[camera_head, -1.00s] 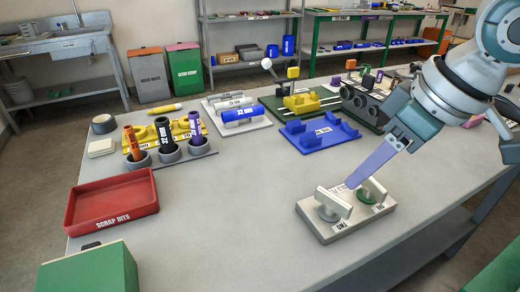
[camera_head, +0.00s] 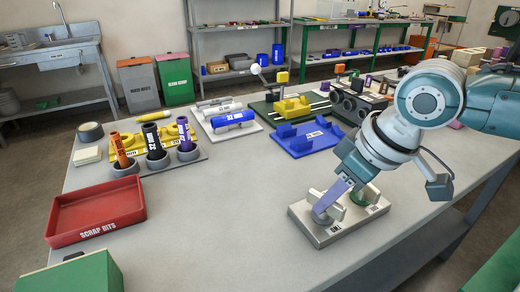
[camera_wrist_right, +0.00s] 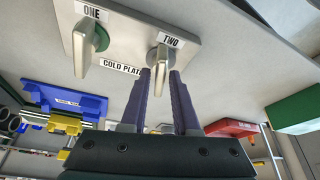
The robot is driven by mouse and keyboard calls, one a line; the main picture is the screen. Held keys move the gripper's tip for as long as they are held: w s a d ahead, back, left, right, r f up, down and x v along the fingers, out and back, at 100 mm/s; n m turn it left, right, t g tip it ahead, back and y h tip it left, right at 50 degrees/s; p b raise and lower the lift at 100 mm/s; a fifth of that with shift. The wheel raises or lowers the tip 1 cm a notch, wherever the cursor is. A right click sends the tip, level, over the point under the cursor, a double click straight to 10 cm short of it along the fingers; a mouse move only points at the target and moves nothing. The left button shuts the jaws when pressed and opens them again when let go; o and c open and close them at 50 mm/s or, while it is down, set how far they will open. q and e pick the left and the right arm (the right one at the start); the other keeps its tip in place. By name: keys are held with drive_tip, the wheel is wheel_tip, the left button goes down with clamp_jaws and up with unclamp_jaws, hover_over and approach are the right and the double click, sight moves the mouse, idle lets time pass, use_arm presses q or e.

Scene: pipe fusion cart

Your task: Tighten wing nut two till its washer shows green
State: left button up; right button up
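The cold plate (camera_head: 318,231) is a grey block on the bench with two wing nuts. Wing nut two (camera_wrist_right: 160,62) has a pale grey wing by its "TWO" label in the right wrist view; no green shows around it there. Wing nut one (camera_wrist_right: 94,45) sits on a green washer. My right gripper (camera_wrist_right: 164,72) has two purple fingers on either side of wing nut two's wing. They look apart, with a gap around the wing; contact is not clear. In the head view the right gripper (camera_head: 326,203) is down at the nearer nut. My left gripper is out of view.
A blue cradle (camera_head: 302,137) stands behind the plate. A red scrap tray (camera_head: 96,212) and a green box (camera_head: 78,275) are at the left. Pipes in cups (camera_head: 155,162) stand farther back. The bench middle is clear.

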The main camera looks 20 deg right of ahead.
clamp_jaws()
drive_tip(key=shift+r+p, duration=0.15)
drive_tip(key=shift+p, duration=0.2)
drive_tip(key=m+p, duration=0.1)
drive_tip(key=p, duration=0.1)
drive_tip(key=m+h+p, duration=0.1)
drive_tip(key=m+p, duration=0.1)
drive_tip(key=p, duration=0.1)
drive_tip(key=shift+a+r, duration=0.15)
drive_tip(key=shift+a, duration=0.05)
drive_tip(key=shift+m+p, duration=0.3)
drive_tip(key=shift+m, duration=0.1)
drive_tip(key=shift+d+f, duration=0.1)
drive_tip(key=shift+f, duration=0.15)
drive_tip(key=shift+o, duration=1.5)
unclamp_jaws()
